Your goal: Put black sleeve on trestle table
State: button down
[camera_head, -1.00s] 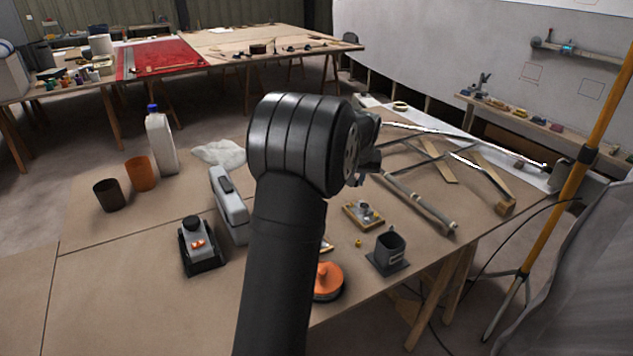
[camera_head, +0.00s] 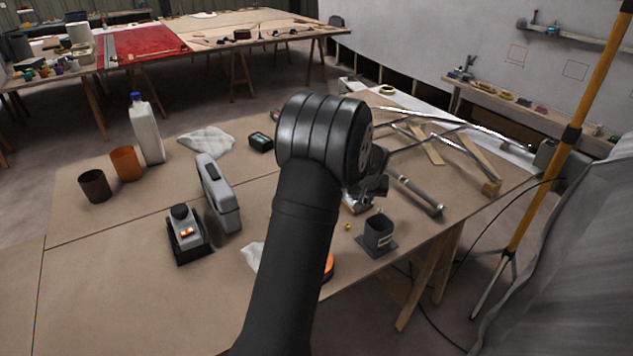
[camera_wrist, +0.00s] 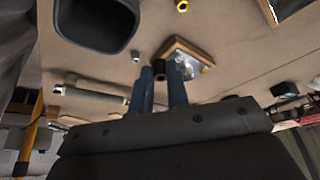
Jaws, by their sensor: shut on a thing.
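My gripper (camera_head: 366,192) is over the right part of the near table (camera_head: 110,250), partly hidden behind my arm. In the wrist view my two blue-grey fingers (camera_wrist: 160,92) are shut on a small black sleeve (camera_wrist: 159,68), whose round open end shows between their tips. The sleeve looks held above the tabletop; its exact height is unclear. The near table has a brown top on wooden legs. A wooden block with metal fittings (camera_wrist: 188,55) lies just beyond the fingertips and is mostly hidden behind my gripper in the head view.
A dark square cup on a plate (camera_head: 380,236) stands close to my gripper, with a yellow ring (camera_head: 347,227) beside it. A grey case (camera_head: 218,190) and a black-and-grey device (camera_head: 186,235) stand left. Bare tabletop lies at the front left.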

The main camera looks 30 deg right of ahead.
jog(key=w+a+f, duration=0.1)
jog(key=w+f, duration=0.1)
jog(key=w, duration=0.1)
jog(key=w+a+f, duration=0.1)
jog(key=w+f, duration=0.1)
jog(key=w, duration=0.1)
jog(key=w+a+f, duration=0.1)
jog(key=w+f, duration=0.1)
jog(key=w, duration=0.2)
jog(key=shift+w+f, duration=0.1)
jog(key=shift+f, duration=0.1)
jog(key=shift+w+f, duration=0.1)
jog(key=shift+f, duration=1.9)
jog(key=shift+f, duration=0.2)
jog(key=c, duration=1.4)
grip_release()
jog(key=shift+r, duration=0.1)
jog(key=v, duration=1.2)
jog(key=shift+r, duration=0.1)
